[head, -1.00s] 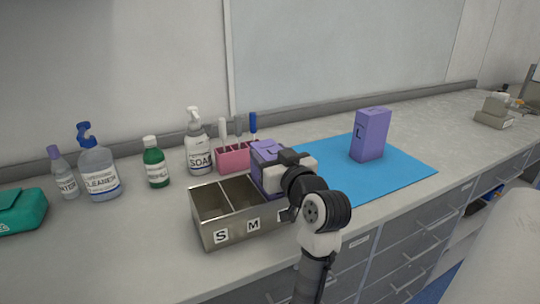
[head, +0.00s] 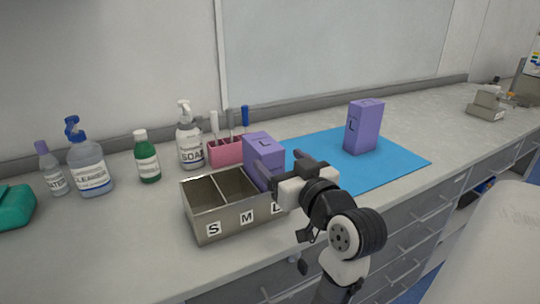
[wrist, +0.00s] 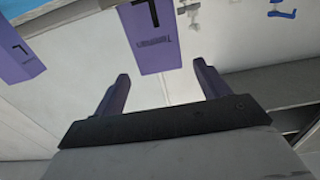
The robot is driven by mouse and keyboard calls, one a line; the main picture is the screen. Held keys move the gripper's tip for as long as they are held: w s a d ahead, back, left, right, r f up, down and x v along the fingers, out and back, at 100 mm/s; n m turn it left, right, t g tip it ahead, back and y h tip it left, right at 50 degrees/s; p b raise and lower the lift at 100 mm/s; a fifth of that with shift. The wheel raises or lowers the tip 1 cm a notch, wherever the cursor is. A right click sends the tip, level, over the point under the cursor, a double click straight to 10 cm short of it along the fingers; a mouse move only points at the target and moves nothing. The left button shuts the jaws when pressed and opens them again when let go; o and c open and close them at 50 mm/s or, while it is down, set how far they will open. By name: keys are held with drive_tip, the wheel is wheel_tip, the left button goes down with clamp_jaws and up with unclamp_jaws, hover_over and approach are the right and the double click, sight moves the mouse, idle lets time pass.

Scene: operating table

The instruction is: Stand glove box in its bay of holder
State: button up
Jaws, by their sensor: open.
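A purple glove box (head: 262,147) marked L stands roughly upright in the right-hand bay, marked L, of the metal holder (head: 228,224). Its lower part is hidden by the holder wall and my gripper. My gripper (head: 285,168) is open and empty, just to the right and front of this box. In the wrist view a purple box (wrist: 153,38) lies ahead, beyond and between the spread fingers (wrist: 160,92), with a gap to them. A second purple box marked L (head: 363,128) stands on the blue mat (head: 390,168).
The holder's S and M bays are empty. A pink rack (head: 224,152) with upright items stands close behind the holder. A soap bottle (head: 190,145), green bottle (head: 147,160) and cleaner bottle (head: 90,170) stand to the left. The mat's front is clear.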

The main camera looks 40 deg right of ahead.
drive_tip(key=v, duration=0.3)
drive_tip(key=shift+s+a, duration=0.1)
drive_tip(key=shift+s, duration=0.15)
idle(0.4)
